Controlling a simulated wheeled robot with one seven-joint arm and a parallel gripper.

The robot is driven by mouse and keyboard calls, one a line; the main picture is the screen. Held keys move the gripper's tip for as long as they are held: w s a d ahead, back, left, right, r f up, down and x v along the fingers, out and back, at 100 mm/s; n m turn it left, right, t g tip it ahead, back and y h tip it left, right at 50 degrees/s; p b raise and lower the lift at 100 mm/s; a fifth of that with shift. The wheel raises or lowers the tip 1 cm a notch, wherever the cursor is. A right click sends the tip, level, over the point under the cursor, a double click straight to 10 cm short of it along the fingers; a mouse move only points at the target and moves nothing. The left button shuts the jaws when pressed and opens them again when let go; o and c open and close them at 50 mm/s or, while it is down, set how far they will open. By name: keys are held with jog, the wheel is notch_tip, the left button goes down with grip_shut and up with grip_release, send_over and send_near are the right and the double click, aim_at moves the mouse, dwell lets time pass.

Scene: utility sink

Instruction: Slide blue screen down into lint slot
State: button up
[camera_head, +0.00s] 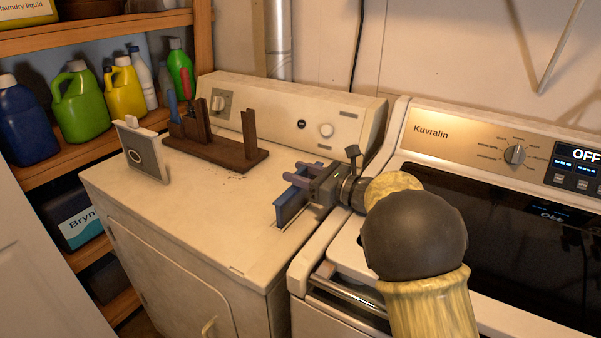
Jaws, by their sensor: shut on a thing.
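The blue screen (291,207) is a flat dark-blue panel at the front right of the white machine's top. My gripper (296,185) comes in from the right and is shut on the screen near its upper edge. The screen stands roughly upright. Its lower edge is close to the machine's top, around a thin slot-like line (279,227). I cannot tell whether the lower edge is inside the slot or just above it. My fingers and wrist hide the screen's far part.
A dark wooden rack (240,155) with blue and red upright pieces stands at the back left of the top. A white panel with a ring mark (147,153) stands at the left. The Kuvralin machine (450,135) is on the right. Bottles fill the left shelf (75,155).

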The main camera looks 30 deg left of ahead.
jog(key=shift+w, duration=0.25)
jog(key=shift+r, duration=0.2)
dwell(0.3)
jog(key=shift+b, duration=1.75)
dwell(1.2)
